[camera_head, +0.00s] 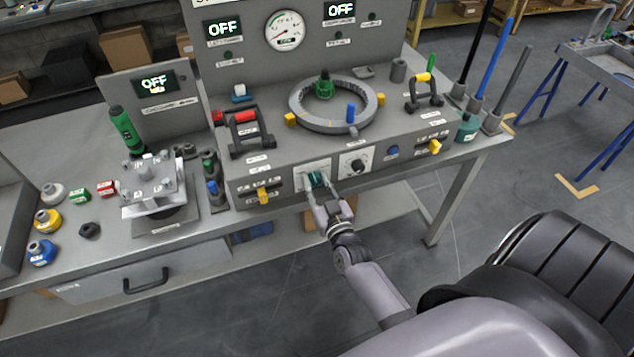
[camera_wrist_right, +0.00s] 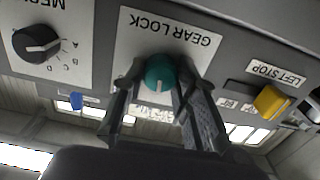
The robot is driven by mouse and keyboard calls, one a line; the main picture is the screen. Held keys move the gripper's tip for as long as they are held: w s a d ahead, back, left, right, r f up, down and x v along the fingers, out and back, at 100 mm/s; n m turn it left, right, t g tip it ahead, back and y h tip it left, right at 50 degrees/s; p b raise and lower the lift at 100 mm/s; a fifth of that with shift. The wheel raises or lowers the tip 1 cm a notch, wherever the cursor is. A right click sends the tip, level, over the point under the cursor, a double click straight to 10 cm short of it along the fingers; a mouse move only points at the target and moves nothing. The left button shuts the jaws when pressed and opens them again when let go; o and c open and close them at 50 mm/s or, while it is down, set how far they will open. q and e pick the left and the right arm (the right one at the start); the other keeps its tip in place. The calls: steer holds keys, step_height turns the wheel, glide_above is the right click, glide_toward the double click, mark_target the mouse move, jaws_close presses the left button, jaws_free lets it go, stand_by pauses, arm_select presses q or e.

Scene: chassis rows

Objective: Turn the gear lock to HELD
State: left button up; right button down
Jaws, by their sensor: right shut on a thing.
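The gear lock is a round teal knob (camera_wrist_right: 160,72) with a white pointer line, on a white plate labelled GEAR LOCK (camera_wrist_right: 185,40), upside down in the right wrist view. In the head view the teal knob (camera_head: 316,179) is on the front panel of the bench unit. My right gripper (camera_head: 318,188) reaches it from the front. In the right wrist view its two fingers (camera_wrist_right: 158,88) are shut on the knob, one on each side. The white line points toward my gripper's palm. The position words on the plate are too hidden to read. My left gripper is not in view.
A black dial (camera_head: 357,165) on a white plate sits right of the knob; it also shows in the wrist view (camera_wrist_right: 37,43). A yellow left stop (camera_head: 263,196) is on the other side, and a blue button (camera_head: 391,152) is farther right. A grey ring (camera_head: 298,112) stands on top.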

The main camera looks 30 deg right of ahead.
steer(key=m, duration=0.5)
steer(key=shift+m, duration=0.3)
steer(key=m, duration=0.4)
steer(key=shift+m, duration=0.7)
steer(key=c, duration=1.2)
jaws_free()
steer(key=shift+c, duration=0.2)
steer(key=shift+s, duration=0.1)
steer(key=v, duration=1.1)
steer(key=shift+s, duration=0.4)
steer(key=shift+f, duration=0.1)
